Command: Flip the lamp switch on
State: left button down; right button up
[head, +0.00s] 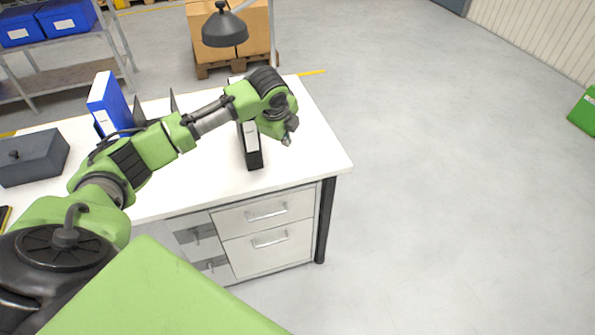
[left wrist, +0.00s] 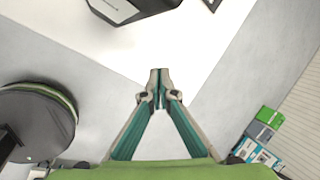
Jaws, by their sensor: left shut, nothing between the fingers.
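The lamp shows in the head view as a dark grey shade (head: 225,28) on a thin arm, above the far side of the white desk (head: 310,150). I cannot make out its switch; my left arm hides part of the desk below the shade. My left gripper (head: 289,136) is over the right part of the desk, to the right of a black binder (head: 251,150). In the left wrist view its fingertips (left wrist: 160,75) meet with nothing between them, seen against the desk's edge. My right gripper is in neither view.
A blue binder (head: 108,102) and a dark grey box (head: 35,158) stand on the desk's left part. Drawers (head: 265,228) are under its front. Cardboard boxes (head: 256,30) on a pallet stand behind. The floor to the right is largely clear, with a green box (head: 584,112) far right.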

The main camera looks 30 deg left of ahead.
pick_arm(q)
jog(key=s+d+f, duration=0.2)
jog(key=d+f, duration=0.1)
jog(key=d, duration=0.2)
jog(key=shift+s+d+f+h, duration=0.2)
jog(key=shift+s+f+h, duration=0.1)
jog(key=shift+s+f, duration=0.1)
